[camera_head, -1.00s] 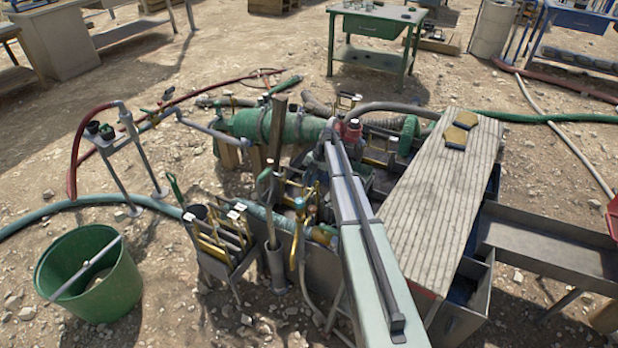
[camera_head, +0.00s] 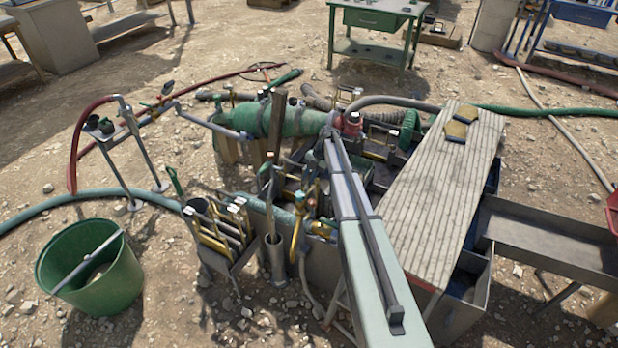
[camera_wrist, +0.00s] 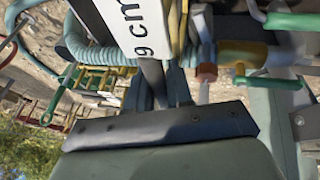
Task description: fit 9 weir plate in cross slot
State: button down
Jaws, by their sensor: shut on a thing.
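In the wrist view a white plate marked "9 cm" (camera_wrist: 137,28) stands out in front of my gripper (camera_wrist: 163,82). I take it for the 9 weir plate, and my gripper is shut on it. Its upper end runs out of that picture. In the head view my arm reaches over the mud tank (camera_head: 322,262), and the gripper and held plate are mostly hidden among the tank fittings. The cross slot cannot be made out in either view, so I cannot tell whether the plate touches it.
A rack (camera_head: 222,252) of brass-handled plates stands left of the tank. A green bucket (camera_head: 122,283) is farther left. A ribbed board (camera_head: 440,205) lies to the right of my arm. A green cylinder (camera_head: 272,121), pipes and hoses crowd the far side.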

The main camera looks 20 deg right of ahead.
notch_tip(320, 180, down, 6)
jog(key=shift+f, duration=0.25)
dwell(3.1)
jog(key=c, duration=0.9)
grip_release()
jog(key=v, duration=1.3)
jog(key=shift+d+r, duration=0.15)
jog(key=shift+r, duration=0.2)
